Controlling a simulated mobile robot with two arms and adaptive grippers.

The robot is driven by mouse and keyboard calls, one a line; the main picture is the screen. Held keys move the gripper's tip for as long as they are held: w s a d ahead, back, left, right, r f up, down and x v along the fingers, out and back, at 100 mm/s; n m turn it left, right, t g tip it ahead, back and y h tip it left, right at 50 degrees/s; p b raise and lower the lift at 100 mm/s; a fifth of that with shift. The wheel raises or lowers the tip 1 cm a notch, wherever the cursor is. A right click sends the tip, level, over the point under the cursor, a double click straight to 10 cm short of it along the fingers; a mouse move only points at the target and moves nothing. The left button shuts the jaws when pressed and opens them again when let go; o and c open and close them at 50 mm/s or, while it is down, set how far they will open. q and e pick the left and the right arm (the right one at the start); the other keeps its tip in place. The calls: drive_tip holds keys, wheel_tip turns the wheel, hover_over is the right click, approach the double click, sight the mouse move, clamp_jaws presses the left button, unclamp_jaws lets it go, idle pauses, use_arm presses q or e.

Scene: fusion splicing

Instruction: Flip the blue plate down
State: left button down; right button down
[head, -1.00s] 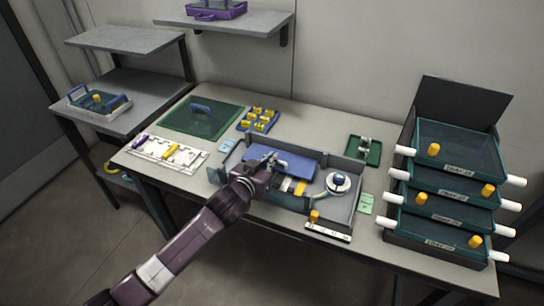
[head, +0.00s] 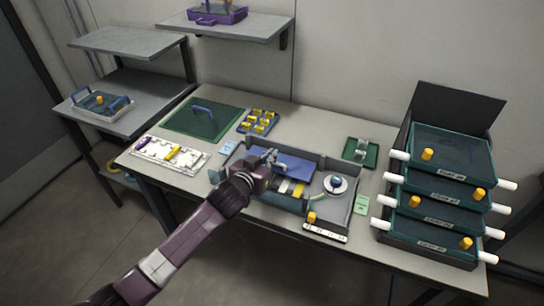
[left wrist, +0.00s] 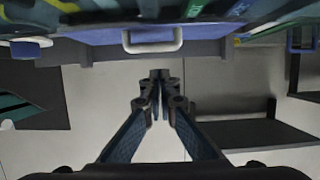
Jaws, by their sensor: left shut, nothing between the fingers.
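The blue plate (head: 297,165) is in the grey open-topped box (head: 350,206) at the middle of the table in the head view. It looks raised and tilted at the back of the box. My left gripper (head: 269,157) is in front of the plate's left part and hides some of it; I cannot tell whether they touch. In the left wrist view the left gripper's fingertips (left wrist: 160,76) are together with nothing between them. A blue part with a pale handle (left wrist: 152,42) shows just beyond them. My right gripper is not in view.
Inside the box are yellow and white strips (head: 291,188) and a round white spool (head: 336,184). A green mat (head: 203,120), a blue tray of yellow pieces (head: 259,121) and a small green tray (head: 361,151) lie around it. Stacked green drawers (head: 437,190) stand at right.

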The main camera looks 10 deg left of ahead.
use_arm(q)
drive_tip(key=s, duration=0.2)
drive_tip(key=s+a+b, duration=0.1)
drive_tip(key=s, duration=0.2)
drive_tip(key=s+b, duration=0.1)
drive_tip(key=s, duration=0.2)
drive_tip(key=shift+s+a, duration=0.1)
drive_tip(key=shift+a, duration=0.2)
drive_tip(key=shift+s+a, duration=0.1)
drive_tip(key=shift+s, duration=0.5)
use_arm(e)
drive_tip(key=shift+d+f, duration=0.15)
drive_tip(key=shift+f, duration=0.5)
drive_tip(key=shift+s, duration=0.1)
